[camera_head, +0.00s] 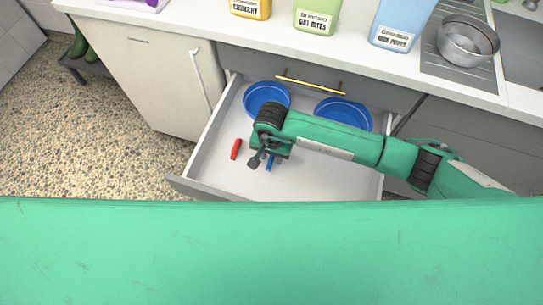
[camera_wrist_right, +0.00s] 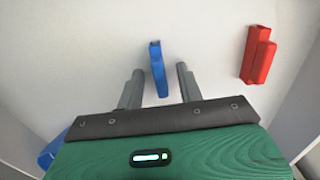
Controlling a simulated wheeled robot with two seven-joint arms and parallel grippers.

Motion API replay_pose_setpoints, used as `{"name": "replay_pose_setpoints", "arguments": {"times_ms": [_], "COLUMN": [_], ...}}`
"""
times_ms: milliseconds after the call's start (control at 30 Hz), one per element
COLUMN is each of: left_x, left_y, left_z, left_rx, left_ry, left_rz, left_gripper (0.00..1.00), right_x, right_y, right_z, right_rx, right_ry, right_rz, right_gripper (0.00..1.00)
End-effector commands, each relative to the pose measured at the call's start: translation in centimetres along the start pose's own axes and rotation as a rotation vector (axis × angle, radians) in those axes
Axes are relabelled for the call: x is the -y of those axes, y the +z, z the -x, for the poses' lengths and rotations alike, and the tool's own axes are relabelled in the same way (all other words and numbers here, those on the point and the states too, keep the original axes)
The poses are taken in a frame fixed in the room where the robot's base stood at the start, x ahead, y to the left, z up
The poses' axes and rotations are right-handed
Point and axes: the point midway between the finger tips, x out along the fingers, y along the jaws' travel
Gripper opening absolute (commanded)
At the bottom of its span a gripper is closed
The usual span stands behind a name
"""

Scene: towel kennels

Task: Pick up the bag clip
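Two small clip-like items lie in the open drawer: a narrow blue clip (camera_head: 269,165) and a red clip (camera_head: 236,149) to its left. My right gripper (camera_head: 262,160) is over the drawer, at the blue clip. In the right wrist view, my right gripper (camera_wrist_right: 160,71) is open, its two fingers apart. The blue clip (camera_wrist_right: 157,66) shows in the gap between them, with a space on each side. The red clip (camera_wrist_right: 257,56) lies to the right, outside the fingers. My left gripper is not in view.
The pulled-out drawer (camera_head: 318,185) also holds two blue bowls (camera_head: 267,93) (camera_head: 344,108) at its back. My right arm reaches across the drawer. Labelled containers (camera_head: 317,14) and a metal pot (camera_head: 467,42) stand on the counter above. Speckled floor is open at left.

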Motion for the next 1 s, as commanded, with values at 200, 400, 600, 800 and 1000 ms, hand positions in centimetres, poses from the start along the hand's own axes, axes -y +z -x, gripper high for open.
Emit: {"name": "replay_pose_setpoints", "arguments": {"times_ms": [200,400,600,800,1000], "left_x": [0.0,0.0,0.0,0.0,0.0], "left_y": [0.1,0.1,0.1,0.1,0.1], "left_z": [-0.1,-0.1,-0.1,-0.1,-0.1], "left_rx": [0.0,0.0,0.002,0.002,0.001], "left_ry": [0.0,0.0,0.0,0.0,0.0], "left_rz": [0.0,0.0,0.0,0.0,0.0], "left_gripper": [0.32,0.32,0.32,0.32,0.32], "right_x": [0.0,0.0,0.0,0.0,0.1], "right_y": [0.0,0.0,0.0,0.0,-0.1], "right_z": [-0.5,-0.5,-0.5,-0.4,0.8], "right_rx": [-0.001,-0.001,-0.001,-0.001,-0.002], "right_ry": [0.0,0.0,0.0,0.0,-0.002], "right_rz": [0.0,0.0,0.0,0.0,0.001], "right_gripper": [0.37,0.13,0.0,0.0,0.0]}}
